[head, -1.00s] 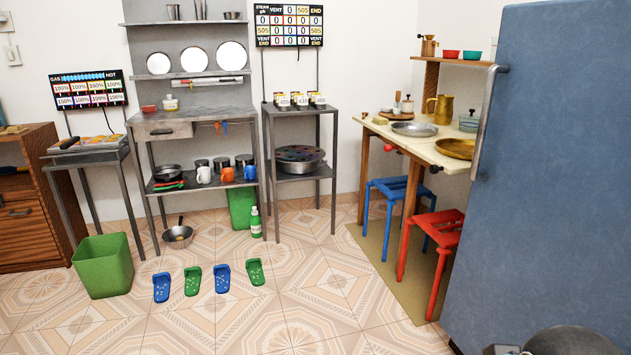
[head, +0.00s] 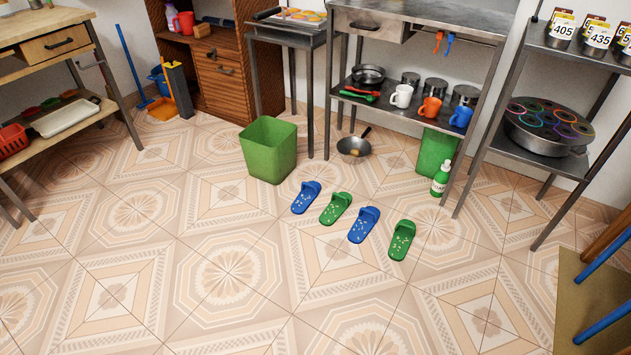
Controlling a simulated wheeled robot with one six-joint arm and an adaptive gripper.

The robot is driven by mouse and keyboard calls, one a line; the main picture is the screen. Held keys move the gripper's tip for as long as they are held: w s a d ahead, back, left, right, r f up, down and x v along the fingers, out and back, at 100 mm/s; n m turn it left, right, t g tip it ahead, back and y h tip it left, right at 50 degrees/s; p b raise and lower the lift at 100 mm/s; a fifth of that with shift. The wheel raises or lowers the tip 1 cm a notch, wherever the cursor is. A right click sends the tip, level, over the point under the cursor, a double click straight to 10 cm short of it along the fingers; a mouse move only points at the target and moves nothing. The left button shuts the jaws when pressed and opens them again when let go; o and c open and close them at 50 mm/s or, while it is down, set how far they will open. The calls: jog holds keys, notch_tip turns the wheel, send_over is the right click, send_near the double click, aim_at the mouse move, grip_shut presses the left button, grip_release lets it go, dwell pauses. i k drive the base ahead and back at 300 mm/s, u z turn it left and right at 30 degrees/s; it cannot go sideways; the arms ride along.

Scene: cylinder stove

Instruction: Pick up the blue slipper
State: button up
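Two blue slippers lie on the tiled floor in the head view. One blue slipper (head: 306,198) is at the left end of a row, nearest the green bin. The other blue slipper (head: 363,226) is third in the row, between two green slippers. One green slipper (head: 335,209) lies between the blue ones, and another green slipper (head: 402,241) is at the right end. The slippers lie flat and apart from each other. My gripper is not in view.
A green bin (head: 269,150) stands behind the left slipper. A wok (head: 354,150) and a green bottle (head: 441,179) stand on the floor near the metal shelf table (head: 400,113). Blue stool legs (head: 603,325) are at right. The floor in front (head: 230,270) is clear.

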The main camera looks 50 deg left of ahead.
aim_at(306, 193)
jog(key=u, duration=0.55)
jog(key=i, duration=1.4)
jog(key=u, duration=2.1)
jog(key=i, duration=1.15)
jog(key=u, duration=0.7)
